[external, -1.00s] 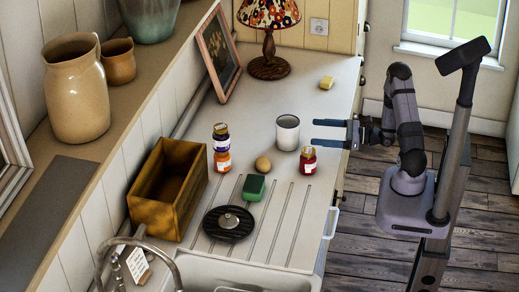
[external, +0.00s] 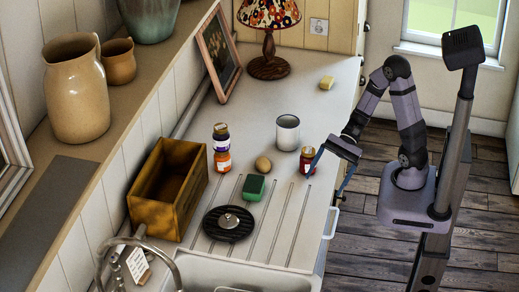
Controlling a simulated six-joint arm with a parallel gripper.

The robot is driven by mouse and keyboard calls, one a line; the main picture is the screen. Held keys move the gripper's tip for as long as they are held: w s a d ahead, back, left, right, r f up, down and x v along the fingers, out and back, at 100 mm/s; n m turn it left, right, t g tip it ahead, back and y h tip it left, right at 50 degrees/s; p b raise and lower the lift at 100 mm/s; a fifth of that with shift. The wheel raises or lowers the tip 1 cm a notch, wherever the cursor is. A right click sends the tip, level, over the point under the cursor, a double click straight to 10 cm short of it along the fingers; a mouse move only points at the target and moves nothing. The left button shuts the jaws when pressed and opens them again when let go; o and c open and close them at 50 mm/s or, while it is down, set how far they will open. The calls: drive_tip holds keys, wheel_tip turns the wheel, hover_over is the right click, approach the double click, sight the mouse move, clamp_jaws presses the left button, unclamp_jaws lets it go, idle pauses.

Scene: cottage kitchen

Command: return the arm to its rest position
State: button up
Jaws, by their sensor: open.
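My arm (external: 405,110) stands at the right of the counter with its elbow raised and its forearm bent down to the left. My gripper (external: 324,184) is open and empty, its two fingers pointing down over the counter's right edge. One finger passes in front of or close beside a small red jar (external: 306,158); I cannot tell if they touch. The other finger hangs near the counter's edge.

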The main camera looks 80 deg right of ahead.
drive_tip(key=s+a+f+n+g+h, duration=0.1)
drive_tip(key=s+f+n+g+h, duration=0.45)
drive_tip(key=s+n, duration=0.35)
drive_tip(key=shift+w+d+r+n+t+h+b, duration=0.1)
drive_tip(key=shift+w+d+n+t+h+b, duration=0.25)
drive_tip(key=shift+d+n+h, duration=0.9)
drive_tip(key=shift+w+d+r+n+h+b, duration=0.1)
drive_tip(key=shift+w+d+n+h+b, duration=0.35)
drive_tip(key=shift+n, duration=1.65)
drive_tip(key=shift+w+d+n+t+h+b, duration=0.15)
drive_tip(key=shift+w+d+n+h, duration=0.45)
drive_tip(key=shift+n+h, duration=0.75)
drive_tip(key=shift+y, duration=0.3)
